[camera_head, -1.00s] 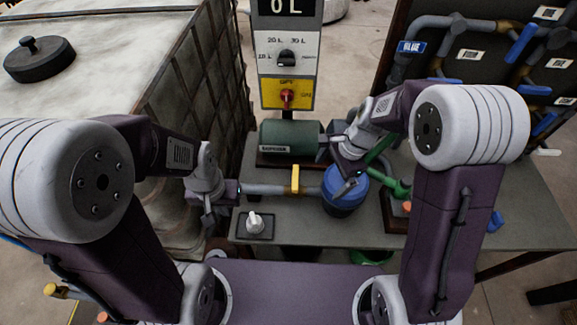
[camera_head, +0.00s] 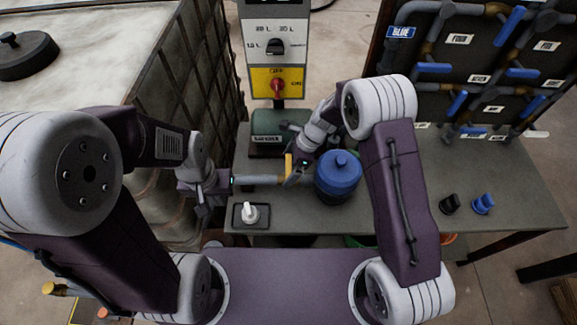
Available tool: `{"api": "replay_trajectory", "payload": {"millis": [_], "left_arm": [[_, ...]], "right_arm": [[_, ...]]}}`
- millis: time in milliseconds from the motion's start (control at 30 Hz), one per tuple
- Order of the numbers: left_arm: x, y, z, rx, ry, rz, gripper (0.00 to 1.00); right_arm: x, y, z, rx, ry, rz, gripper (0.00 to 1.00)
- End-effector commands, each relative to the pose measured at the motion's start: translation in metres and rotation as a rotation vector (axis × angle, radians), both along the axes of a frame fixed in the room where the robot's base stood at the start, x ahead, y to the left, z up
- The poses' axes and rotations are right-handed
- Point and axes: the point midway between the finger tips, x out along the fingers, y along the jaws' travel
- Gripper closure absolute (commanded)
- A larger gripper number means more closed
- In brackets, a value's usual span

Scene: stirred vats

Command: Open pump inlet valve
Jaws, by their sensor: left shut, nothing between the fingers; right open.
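A yellow valve handle (camera_head: 288,163) sits on the grey pipe (camera_head: 262,180) that runs along the bench to a blue lidded vessel (camera_head: 338,178). It stands across the pipe and its lower part is hidden by my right gripper. My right gripper (camera_head: 292,180) is open at the handle's right side, left of the blue vessel; whether it touches the handle I cannot tell. My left gripper (camera_head: 205,208) is shut and empty, near the pipe's left end beside the caged tank. The green motor (camera_head: 275,132) is behind the pipe, partly covered by my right arm.
A white knob (camera_head: 250,212) on a dark plate stands at the bench's front left. A control post with a red switch (camera_head: 277,88) rises behind. A rack of blue-handled pipes (camera_head: 478,72) is at the back right. Black (camera_head: 450,203) and blue (camera_head: 483,203) fittings lie on the right of the bench (camera_head: 520,180).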

Motion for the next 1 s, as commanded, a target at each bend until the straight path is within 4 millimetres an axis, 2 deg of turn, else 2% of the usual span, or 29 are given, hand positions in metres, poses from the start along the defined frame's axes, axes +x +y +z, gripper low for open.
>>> {"api": "replay_trajectory", "payload": {"millis": [267, 300, 467, 500, 767, 1000], "left_arm": [[0.0, 0.0, 0.0, 0.0, 0.0, 0.0, 1.0], [0.0, 0.0, 0.0, 0.0, 0.0, 0.0, 1.0], [0.0, 0.0, 0.0, 0.0, 0.0, 0.0, 1.0], [0.0, 0.0, 0.0, 0.0, 0.0, 0.0, 1.0], [0.0, 0.0, 0.003, 0.0, 0.0, 0.0, 1.0], [0.0, 0.0, 0.013, 0.0, 0.0, 0.0, 1.0]], "right_arm": [[0.0, 0.002, -0.004, 0.0, -0.001, 0.001, 0.0], [0.0, 0.002, -0.004, 0.0, -0.001, 0.001, 0.03], [0.0, 0.002, -0.004, 0.0, -0.001, 0.001, 0.47], [0.0, 0.002, -0.004, -0.001, -0.001, 0.001, 0.5], [0.0, 0.001, -0.003, -0.001, 0.0, 0.038, 0.5], [0.001, 0.001, -0.002, -0.001, -0.001, 0.186, 0.5]]}}
